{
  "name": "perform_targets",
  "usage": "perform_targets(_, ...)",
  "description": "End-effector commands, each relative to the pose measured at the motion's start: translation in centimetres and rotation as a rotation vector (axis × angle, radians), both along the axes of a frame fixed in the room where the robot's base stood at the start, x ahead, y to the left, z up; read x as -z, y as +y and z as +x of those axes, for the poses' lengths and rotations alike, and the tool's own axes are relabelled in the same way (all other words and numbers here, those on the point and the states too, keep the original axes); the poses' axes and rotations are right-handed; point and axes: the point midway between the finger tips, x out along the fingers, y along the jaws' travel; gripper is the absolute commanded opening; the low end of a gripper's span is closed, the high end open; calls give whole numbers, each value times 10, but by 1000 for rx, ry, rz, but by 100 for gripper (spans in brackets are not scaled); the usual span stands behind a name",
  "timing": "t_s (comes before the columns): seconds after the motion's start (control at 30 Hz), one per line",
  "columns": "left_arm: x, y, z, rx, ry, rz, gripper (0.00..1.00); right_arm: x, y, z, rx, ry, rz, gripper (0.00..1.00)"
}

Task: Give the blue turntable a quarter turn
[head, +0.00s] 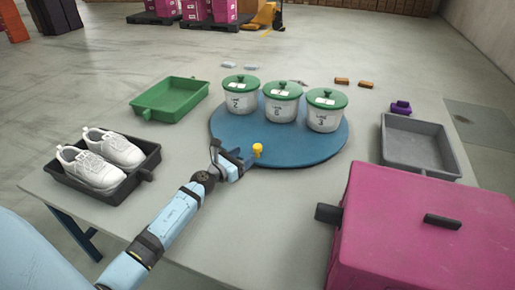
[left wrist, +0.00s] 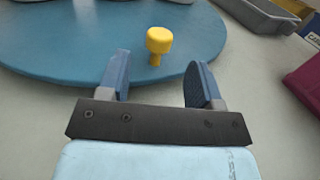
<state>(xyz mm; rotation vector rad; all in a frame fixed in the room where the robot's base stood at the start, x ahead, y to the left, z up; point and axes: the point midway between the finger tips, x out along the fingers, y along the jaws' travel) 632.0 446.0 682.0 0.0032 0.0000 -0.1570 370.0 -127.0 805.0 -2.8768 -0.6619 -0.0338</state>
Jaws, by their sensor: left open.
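The blue turntable (head: 212,125) lies flat in the middle of the table. Three white pots with green lids, a left one (head: 240,99), a middle one (head: 282,106) and a right one (head: 323,117), stand on its far half. A yellow knob (head: 257,149) stands up near its front edge. My left gripper (head: 243,158) is at the front edge of the turntable, just left of the knob. In the left wrist view the gripper (left wrist: 157,82) is open, and the yellow knob (left wrist: 159,42) is ahead of its fingers, apart from them. My right gripper is not in view.
A black tray (head: 135,187) with white shoes is at left, a green tray (head: 172,99) behind it. A grey tray (head: 416,145) and purple object (head: 401,107) are at right. A large magenta box (head: 420,225) fills the front right.

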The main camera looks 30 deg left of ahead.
Motion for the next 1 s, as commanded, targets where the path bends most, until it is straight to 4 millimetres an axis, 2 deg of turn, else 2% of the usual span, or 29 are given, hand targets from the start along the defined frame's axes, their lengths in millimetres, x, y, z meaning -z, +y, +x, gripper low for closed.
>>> perform_targets(0.1,0,-5,27,0,-2,-3,59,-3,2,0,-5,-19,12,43)
perform_targets(0.33,1,-10,63,0,-1,-3,59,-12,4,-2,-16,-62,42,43)
perform_targets(0.5,1,-12,74,0,1,-4,59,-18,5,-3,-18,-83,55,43)
perform_targets(0.8,1,-12,75,0,0,-3,59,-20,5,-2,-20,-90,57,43)
perform_targets(1.0,1,-12,75,0,0,-3,13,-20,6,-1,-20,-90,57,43)
